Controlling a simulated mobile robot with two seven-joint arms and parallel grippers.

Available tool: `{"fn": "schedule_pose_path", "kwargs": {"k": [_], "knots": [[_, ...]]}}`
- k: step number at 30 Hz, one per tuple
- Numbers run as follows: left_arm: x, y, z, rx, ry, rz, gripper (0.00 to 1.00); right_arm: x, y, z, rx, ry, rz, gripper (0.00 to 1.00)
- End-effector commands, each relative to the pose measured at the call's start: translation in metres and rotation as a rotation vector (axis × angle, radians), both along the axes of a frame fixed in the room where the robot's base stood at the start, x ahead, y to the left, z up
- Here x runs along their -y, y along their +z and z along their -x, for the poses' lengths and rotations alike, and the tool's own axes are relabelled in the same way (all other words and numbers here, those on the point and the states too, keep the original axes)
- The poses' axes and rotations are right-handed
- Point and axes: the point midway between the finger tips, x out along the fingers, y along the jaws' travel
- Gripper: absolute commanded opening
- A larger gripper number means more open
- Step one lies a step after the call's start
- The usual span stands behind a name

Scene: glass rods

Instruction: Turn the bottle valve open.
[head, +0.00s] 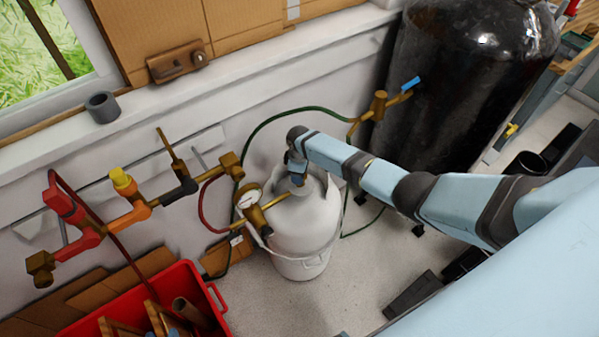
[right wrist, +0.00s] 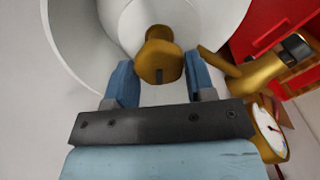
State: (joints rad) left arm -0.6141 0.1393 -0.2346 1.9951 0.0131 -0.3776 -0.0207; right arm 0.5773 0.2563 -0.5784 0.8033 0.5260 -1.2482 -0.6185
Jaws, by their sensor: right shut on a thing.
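The white gas bottle (head: 305,232) stands upright on the floor by the wall. Its rounded white collar also fills the top of the right wrist view (right wrist: 85,40). The brass bottle valve (right wrist: 158,58) sits in the middle of the collar, between the two blue fingers of my right gripper (right wrist: 160,82). In the head view my right gripper (head: 297,178) is down at the bottle's top, shut on the valve; the wrist hides most of the valve there. My left gripper is out of view.
A brass regulator with a round gauge (right wrist: 268,130) is close beside the gripper. Hoses and a pipe manifold (head: 130,205) run along the wall at left. A red crate (head: 215,300) stands front left, a large black tank (head: 455,85) behind right.

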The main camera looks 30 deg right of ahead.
Motion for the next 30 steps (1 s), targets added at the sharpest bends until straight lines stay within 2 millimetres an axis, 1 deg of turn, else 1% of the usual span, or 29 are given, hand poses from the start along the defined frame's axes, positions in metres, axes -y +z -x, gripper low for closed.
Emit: {"fn": "schedule_pose_path", "kwargs": {"k": [6, 18, 19, 20, 21, 22, 30], "knots": [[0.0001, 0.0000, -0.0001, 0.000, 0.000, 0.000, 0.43, -0.0004, 0.0007, -0.0005, 0.001, 0.035, 0.000, 0.26], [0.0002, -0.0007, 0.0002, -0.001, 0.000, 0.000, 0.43, -0.0004, 0.0009, -0.0006, 0.002, 0.040, -0.001, 0.26], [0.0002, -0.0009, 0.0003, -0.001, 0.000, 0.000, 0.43, -0.0004, 0.0009, -0.0006, 0.002, 0.040, -0.001, 0.57], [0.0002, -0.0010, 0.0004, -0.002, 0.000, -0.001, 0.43, -0.0004, 0.0008, -0.0006, 0.002, 0.040, -0.001, 0.64], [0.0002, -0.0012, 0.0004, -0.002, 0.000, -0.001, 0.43, -0.0003, 0.0008, -0.0006, 0.002, 0.040, -0.001, 0.73], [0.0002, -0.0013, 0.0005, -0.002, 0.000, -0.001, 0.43, -0.0004, 0.0007, -0.0005, 0.001, 0.040, 0.000, 0.76], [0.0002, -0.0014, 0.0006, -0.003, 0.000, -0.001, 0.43, -0.0002, 0.0015, -0.0003, 0.001, 0.039, -0.001, 0.76]]}}
